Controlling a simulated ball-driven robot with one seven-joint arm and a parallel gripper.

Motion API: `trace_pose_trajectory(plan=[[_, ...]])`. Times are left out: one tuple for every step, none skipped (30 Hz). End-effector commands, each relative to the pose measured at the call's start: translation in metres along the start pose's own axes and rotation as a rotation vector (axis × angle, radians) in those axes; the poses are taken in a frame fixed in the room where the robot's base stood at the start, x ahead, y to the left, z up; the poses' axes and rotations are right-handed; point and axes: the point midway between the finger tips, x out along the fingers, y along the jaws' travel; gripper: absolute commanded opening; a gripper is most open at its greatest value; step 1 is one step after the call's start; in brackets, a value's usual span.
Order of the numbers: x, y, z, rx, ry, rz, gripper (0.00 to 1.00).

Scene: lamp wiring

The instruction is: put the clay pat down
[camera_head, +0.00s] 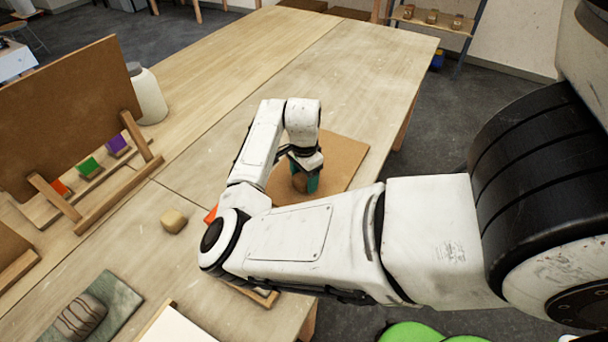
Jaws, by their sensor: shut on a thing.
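My gripper (306,182) is at the middle right of the worktable, over a flat brown board (342,160). Its teal fingers are shut on the clay pat (299,182), a small brown lump. The pat is partly hidden by the fingers and the wrist. I cannot tell whether it touches the board or hangs just above it. My arm hides the near part of the board.
A tan lump (173,220) sits on the wooden table (205,95) left of my arm. An upright brown panel (70,115) on wooden feet, coloured blocks and a white jar (148,95) stand at left. A striped stone (80,316) lies on a green slab. The far table is clear.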

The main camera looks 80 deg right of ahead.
Motion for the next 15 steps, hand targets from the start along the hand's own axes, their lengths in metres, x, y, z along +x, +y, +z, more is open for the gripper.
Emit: trace_pose_trajectory(plan=[[-0.0003,-0.0002,0.0000,0.000,0.001,0.000,0.26],[-0.0003,-0.0002,0.0000,0.000,0.001,0.000,0.26],[0.0001,-0.0001,0.0000,0.000,0.001,0.000,0.26],[0.0008,-0.0001,0.0000,-0.001,0.001,0.000,0.26],[0.0019,0.0000,-0.0001,-0.001,0.001,0.000,0.26],[0.0032,0.0000,-0.0001,-0.001,0.001,0.000,0.26],[0.0035,0.0001,-0.0001,0.000,0.001,0.000,0.67],[0.0028,0.0001,0.0000,0.000,0.000,0.000,0.70],[0.0027,0.0001,0.0000,0.000,0.000,0.000,0.74],[0.0027,0.0001,0.0000,0.000,0.000,0.000,0.77],[0.0027,0.0001,0.0000,0.000,0.000,0.000,0.80],[0.0027,0.0001,0.0000,0.000,0.000,0.000,0.83],[0.0026,0.0001,0.0000,0.000,0.000,0.000,0.86],[0.0026,0.0001,0.0000,0.000,0.000,0.000,0.89],[0.0026,0.0001,0.0000,-0.001,0.000,0.000,0.92]])
